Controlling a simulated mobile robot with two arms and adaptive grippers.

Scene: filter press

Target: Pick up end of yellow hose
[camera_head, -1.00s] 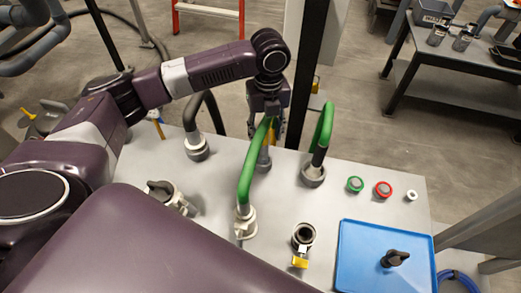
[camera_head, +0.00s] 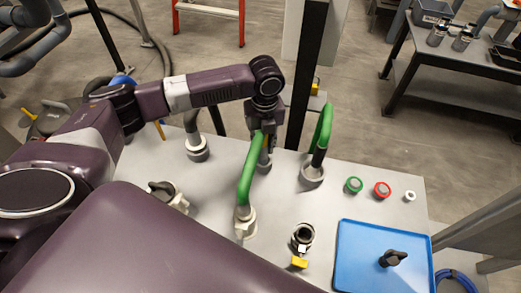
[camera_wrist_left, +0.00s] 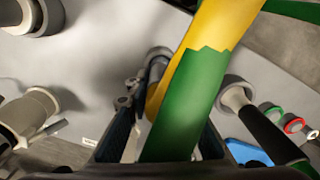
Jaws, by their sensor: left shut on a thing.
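The yellow hose (camera_wrist_left: 214,25) runs between the fingers of my left gripper in the left wrist view. A green hose (camera_wrist_left: 186,110) overlaps it there, nearer the camera, with a jagged border between the two colours. In the head view the green hose (camera_head: 247,178) rises from a pale fitting on the panel to my left gripper (camera_head: 263,146). Only a thin strip of the yellow hose shows beside it. My left gripper points down and is shut on the yellow hose. The hose's lower end is partly hidden. My right gripper is not in view.
The grey panel (camera_head: 330,205) carries another green hose (camera_head: 322,130), a grey hose (camera_head: 192,120), an open fitting with a yellow handle (camera_head: 299,262), and green and red buttons (camera_head: 382,189). A blue tray (camera_head: 360,265) lies at the right. A work table (camera_head: 470,75) stands behind.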

